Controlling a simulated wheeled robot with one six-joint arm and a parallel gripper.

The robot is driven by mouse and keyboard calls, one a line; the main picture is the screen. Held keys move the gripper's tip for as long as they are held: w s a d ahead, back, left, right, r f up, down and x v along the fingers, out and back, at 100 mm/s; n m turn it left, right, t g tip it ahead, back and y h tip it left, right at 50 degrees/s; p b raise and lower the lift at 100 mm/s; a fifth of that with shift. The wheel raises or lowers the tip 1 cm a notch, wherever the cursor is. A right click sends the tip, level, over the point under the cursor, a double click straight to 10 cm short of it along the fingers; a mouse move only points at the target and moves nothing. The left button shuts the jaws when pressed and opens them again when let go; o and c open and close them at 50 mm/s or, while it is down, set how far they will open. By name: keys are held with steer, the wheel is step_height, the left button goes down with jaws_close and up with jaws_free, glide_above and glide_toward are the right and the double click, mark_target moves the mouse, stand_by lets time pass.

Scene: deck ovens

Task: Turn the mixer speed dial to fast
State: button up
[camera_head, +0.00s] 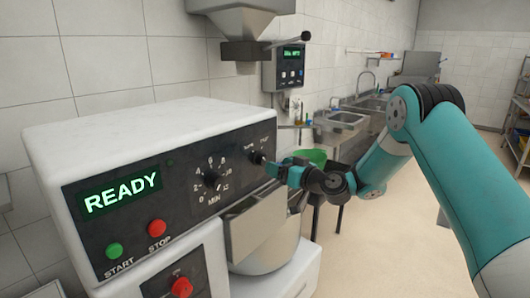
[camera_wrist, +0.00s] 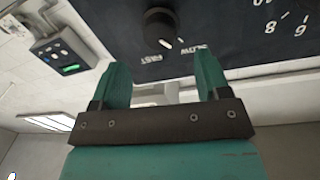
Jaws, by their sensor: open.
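The speed dial (camera_head: 257,157) is a small black knob at the right end of the mixer's dark panel. In the wrist view the dial (camera_wrist: 160,28) shows at the top, with the FAST and SLOW labels below it. Its white mark points down and slightly right, toward the side of SLOW; the exact setting is hard to tell. My gripper (camera_head: 272,169) is just right of the dial in the head view, close to the panel. In the wrist view my gripper (camera_wrist: 162,66) is open and empty, its teal fingers apart, with the dial beyond the tips and not between them.
The mixer (camera_head: 150,130) has a READY display (camera_head: 121,193), green START (camera_head: 114,250) and red STOP (camera_head: 157,228) buttons, and a minute timer dial (camera_head: 211,179) left of the speed dial. A bowl (camera_head: 268,245) sits below. A hopper (camera_head: 241,22) hangs above. Open floor lies right.

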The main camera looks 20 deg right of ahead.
mark_target(265, 160)
steer(key=p+x, duration=0.2)
steer(key=x, duration=0.4)
steer(key=shift+w, duration=0.15)
steer(key=shift+c, duration=0.4)
steer(key=c, duration=0.8)
